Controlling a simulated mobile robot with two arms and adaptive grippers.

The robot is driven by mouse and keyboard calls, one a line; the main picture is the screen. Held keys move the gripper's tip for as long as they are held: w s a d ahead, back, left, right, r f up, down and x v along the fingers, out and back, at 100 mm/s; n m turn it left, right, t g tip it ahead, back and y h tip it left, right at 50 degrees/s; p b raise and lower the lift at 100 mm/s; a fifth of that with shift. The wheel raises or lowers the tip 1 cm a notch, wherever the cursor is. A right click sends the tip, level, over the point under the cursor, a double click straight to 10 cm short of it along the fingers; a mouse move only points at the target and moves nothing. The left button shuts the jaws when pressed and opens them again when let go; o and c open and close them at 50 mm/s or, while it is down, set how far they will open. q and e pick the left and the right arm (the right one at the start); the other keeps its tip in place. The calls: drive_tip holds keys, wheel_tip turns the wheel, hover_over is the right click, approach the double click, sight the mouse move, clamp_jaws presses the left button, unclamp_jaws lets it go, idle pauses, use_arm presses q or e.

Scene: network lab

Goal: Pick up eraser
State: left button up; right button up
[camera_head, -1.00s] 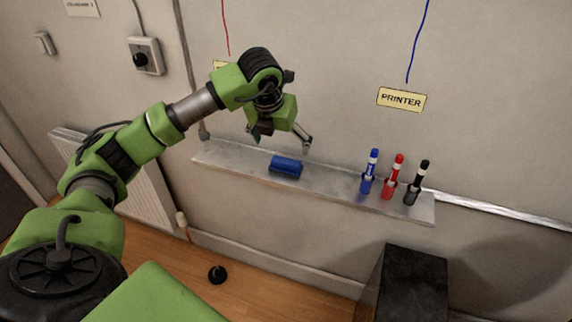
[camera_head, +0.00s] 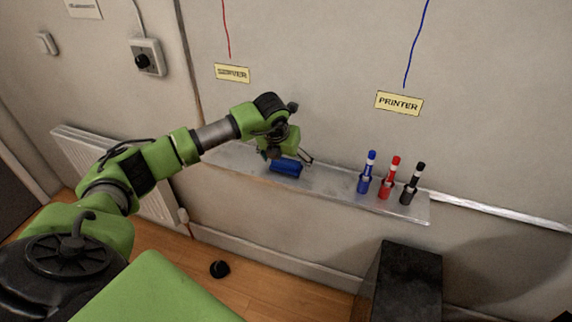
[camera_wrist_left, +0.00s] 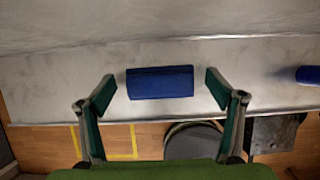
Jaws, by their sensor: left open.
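The blue eraser (camera_head: 286,169) lies on the narrow metal shelf (camera_head: 330,184) on the wall. My left gripper (camera_head: 288,157) is open and just above the eraser in the head view. In the left wrist view the eraser (camera_wrist_left: 160,82) shows between and slightly beyond the two fingertips of my left gripper (camera_wrist_left: 160,84), with a gap on each side. It does not look gripped. My right gripper is in neither view.
Blue (camera_head: 366,172), red (camera_head: 389,178) and black (camera_head: 412,184) markers stand upright toward the right end of the shelf. A dark box (camera_head: 408,280) stands below. A radiator (camera_head: 110,165) is at left. The wall is behind the shelf.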

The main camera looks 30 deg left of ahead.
use_arm(q)
drive_tip(key=c, duration=1.2)
drive_tip(key=shift+r, duration=0.15)
drive_tip(key=shift+r+b, duration=0.6)
drive_tip(key=s+b+v, duration=0.1)
drive_tip(key=b+v, duration=0.1)
drive_tip(key=v, duration=0.6)
drive_tip(key=shift+s+d+f+b, duration=0.15)
drive_tip(key=shift+d+f+b, duration=0.1)
drive_tip(key=shift+d+b, duration=0.15)
drive_tip(key=s+d+r, duration=0.1)
drive_tip(key=s, duration=0.1)
drive_tip(key=s+d+r+b, duration=0.1)
drive_tip(key=s, duration=0.2)
drive_tip(key=s+r+b, duration=0.1)
drive_tip(key=s+r, duration=0.1)
drive_tip(key=s, duration=0.1)
drive_tip(key=shift+d, duration=0.4)
drive_tip(key=shift+s+d+r, duration=0.2)
drive_tip(key=shift+s+r, duration=0.15)
drive_tip(key=shift+s, duration=0.2)
